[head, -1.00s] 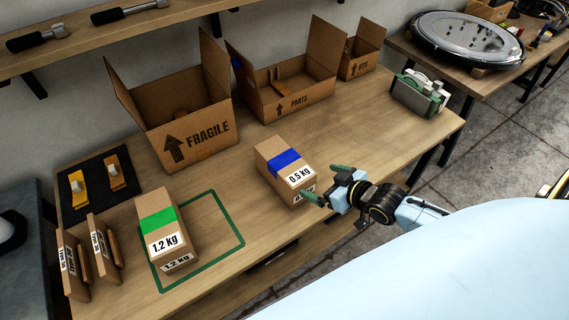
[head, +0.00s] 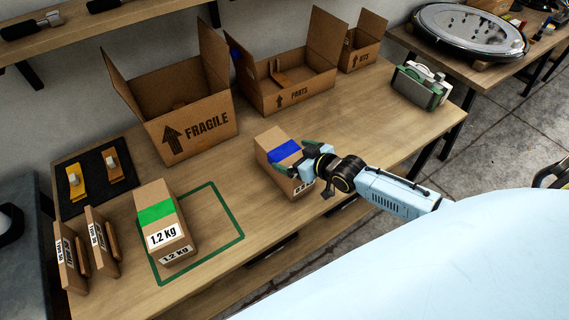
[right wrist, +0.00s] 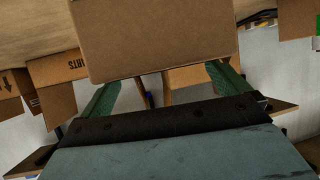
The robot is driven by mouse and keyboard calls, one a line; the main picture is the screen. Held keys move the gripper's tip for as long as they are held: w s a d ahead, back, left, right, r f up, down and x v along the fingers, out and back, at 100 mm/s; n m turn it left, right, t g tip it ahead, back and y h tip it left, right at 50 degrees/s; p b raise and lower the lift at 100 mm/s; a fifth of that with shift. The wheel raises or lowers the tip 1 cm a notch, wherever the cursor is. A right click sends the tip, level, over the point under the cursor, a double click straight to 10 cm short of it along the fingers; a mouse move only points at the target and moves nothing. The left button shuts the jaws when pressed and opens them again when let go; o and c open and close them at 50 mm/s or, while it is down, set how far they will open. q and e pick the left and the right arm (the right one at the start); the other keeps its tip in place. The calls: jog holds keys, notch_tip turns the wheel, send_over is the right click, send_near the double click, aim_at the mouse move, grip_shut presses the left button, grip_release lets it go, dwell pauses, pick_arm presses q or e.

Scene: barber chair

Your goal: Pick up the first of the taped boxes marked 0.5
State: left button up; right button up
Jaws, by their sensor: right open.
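The box with blue tape (head: 269,143) stands on the table right of the green outline. Its 0.5 kg label, readable a second ago, is now mostly hidden by my right gripper (head: 295,158). That gripper is open at the box's near upper end, its green fingers spread. In the right wrist view the plain cardboard box (right wrist: 155,40) fills the top middle, ahead of and between the open fingers (right wrist: 163,85); I cannot tell whether they touch it. A box with green tape marked 1.2 kg (head: 152,195) stands on the left part of the green outline. My left gripper is not in view.
Open cartons marked FRAGILE (head: 205,142) and PARTS (head: 299,95) stand behind, with a smaller carton (head: 362,55) beside them. A green and grey device (head: 421,85) sits at the table's right end. The table is clear between it and the blue-taped box.

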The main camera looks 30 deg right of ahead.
jog(key=shift+x, duration=1.25)
jog(key=c, duration=1.5)
jog(key=shift+c, duration=0.3)
